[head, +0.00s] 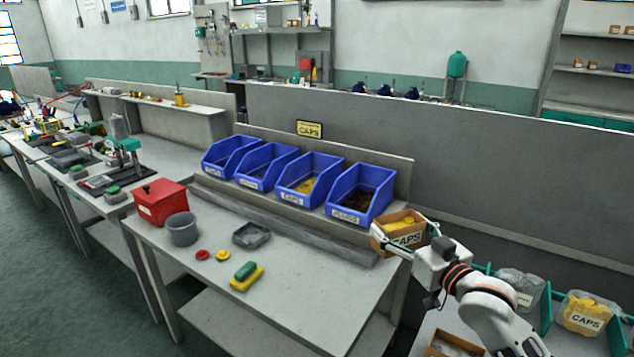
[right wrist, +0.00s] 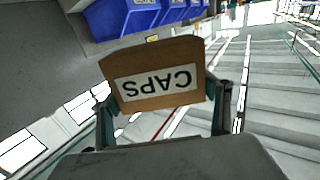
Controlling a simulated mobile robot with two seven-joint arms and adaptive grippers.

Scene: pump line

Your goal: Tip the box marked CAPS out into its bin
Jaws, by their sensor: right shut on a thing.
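A brown cardboard box marked CAPS (head: 408,240) holds yellow caps and is roughly upright, at the right end of the row of blue bins. My right gripper (head: 404,243) is shut on this box. In the right wrist view the box (right wrist: 155,58) sits between the two fingers, its label upside down in the picture. The blue bin labelled CAPS (head: 292,199) is third from the left, with yellow contents. A yellow CAPS sign (head: 310,129) is on the panel behind the bins. My left gripper is not in view.
A blue bin with dark contents (head: 345,213) stands between the box and the CAPS bin. On the bench (head: 300,300) are a red box (head: 160,202), a grey cup (head: 182,229), a dark tray (head: 251,235) and a green-yellow sponge (head: 247,276). A clear CAPS container (head: 586,312) is at right.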

